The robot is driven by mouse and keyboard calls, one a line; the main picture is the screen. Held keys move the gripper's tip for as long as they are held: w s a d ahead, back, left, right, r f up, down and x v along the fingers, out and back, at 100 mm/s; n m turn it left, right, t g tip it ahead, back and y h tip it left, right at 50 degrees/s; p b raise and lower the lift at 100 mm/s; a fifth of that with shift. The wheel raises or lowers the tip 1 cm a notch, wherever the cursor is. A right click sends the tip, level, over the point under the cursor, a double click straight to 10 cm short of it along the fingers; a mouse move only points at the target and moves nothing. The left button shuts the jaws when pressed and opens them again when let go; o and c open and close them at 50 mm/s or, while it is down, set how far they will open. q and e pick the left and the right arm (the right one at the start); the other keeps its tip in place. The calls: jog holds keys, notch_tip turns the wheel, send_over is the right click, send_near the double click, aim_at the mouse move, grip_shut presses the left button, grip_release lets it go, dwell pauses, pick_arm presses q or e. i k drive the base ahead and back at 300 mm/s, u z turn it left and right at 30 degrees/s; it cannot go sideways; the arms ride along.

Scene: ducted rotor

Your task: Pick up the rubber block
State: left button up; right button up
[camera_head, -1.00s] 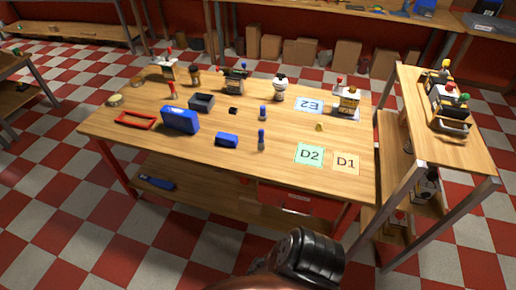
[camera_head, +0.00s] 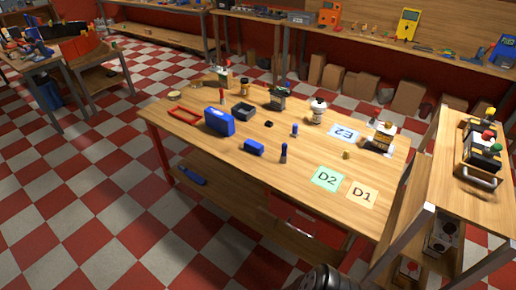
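No object is plainly marked as the rubber block. A small black block (camera_head: 268,124) lies flat near the middle of the wooden table (camera_head: 220,152) and may be it. A larger blue block (camera_head: 253,147) lies nearer the front edge, to the left of a dark upright cylinder with a blue top (camera_head: 284,153). I cannot tell the material of either block. Neither gripper shows. Only a dark rounded part of my own body is at the bottom edge, well below the table and apart from both blocks.
A blue case (camera_head: 219,121), red frame (camera_head: 188,115) and dark open box (camera_head: 243,110) stand at the left. Cards D2 (camera_head: 327,179), D1 (camera_head: 361,194) and E2 (camera_head: 344,133) lie at the right. A side shelf (camera_head: 446,190) adjoins the right end. Checkered floor is free in front.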

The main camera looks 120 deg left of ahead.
aim_at(254, 147)
jog(key=u, duration=4.15)
